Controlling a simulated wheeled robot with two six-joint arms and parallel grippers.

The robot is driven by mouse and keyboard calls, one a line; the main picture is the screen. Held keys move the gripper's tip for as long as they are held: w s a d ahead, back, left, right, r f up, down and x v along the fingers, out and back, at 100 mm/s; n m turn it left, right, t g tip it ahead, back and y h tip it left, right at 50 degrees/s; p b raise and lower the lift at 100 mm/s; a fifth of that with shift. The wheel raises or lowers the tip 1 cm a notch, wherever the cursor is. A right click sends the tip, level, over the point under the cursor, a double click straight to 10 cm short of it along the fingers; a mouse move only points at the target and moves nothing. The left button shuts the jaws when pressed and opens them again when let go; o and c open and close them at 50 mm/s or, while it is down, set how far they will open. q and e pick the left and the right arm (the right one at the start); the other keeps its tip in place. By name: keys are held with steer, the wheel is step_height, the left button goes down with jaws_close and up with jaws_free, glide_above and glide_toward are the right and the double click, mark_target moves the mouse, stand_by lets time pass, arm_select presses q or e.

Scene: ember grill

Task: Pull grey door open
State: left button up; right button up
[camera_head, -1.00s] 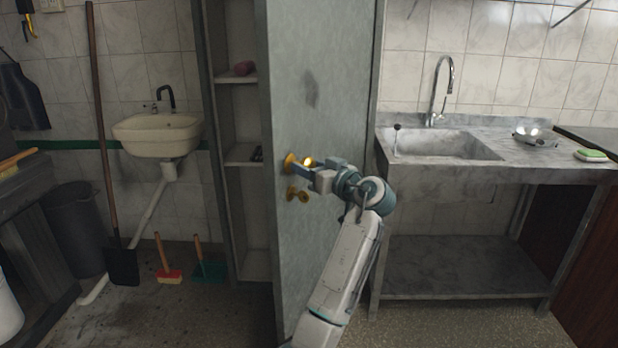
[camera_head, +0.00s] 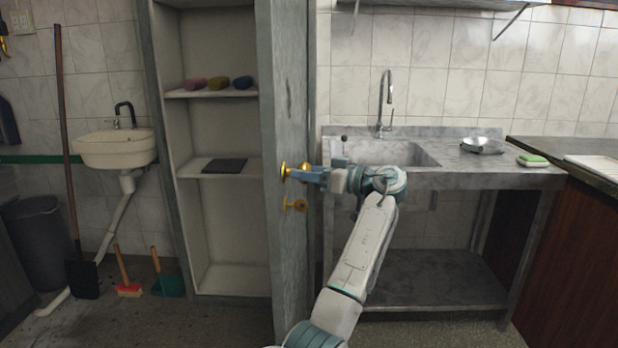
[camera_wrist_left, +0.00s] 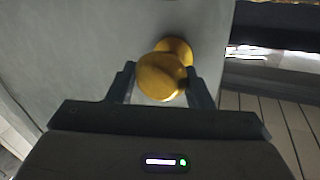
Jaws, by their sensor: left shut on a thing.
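The grey door (camera_head: 289,120) stands swung out from its cabinet and shows nearly edge-on in the head view. The cabinet's shelves are exposed to its left. A round brass knob (camera_head: 288,170) is on the door, with a brass lock fitting (camera_head: 297,204) below it. My left gripper (camera_head: 302,173) is shut on the brass knob. In the left wrist view the knob (camera_wrist_left: 163,76) sits between the two dark fingers, with the door's grey face (camera_wrist_left: 85,50) behind it. My right gripper is not in view.
The cabinet shelves (camera_head: 225,168) hold a dark flat item and several sponges. A stone sink counter (camera_head: 480,174) stands to the right of the door, close to my arm. The floor before the cabinet looks clear.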

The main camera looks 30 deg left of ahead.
arm_select(q)
steer(key=shift+d, duration=0.15)
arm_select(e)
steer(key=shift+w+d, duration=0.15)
arm_select(q)
steer(key=o, duration=1.3)
steer(key=shift+o, duration=0.2)
steer(key=w+d+b, duration=0.1)
steer(key=w+d, duration=0.1)
steer(key=d, duration=0.8)
steer(key=shift+d, duration=0.25)
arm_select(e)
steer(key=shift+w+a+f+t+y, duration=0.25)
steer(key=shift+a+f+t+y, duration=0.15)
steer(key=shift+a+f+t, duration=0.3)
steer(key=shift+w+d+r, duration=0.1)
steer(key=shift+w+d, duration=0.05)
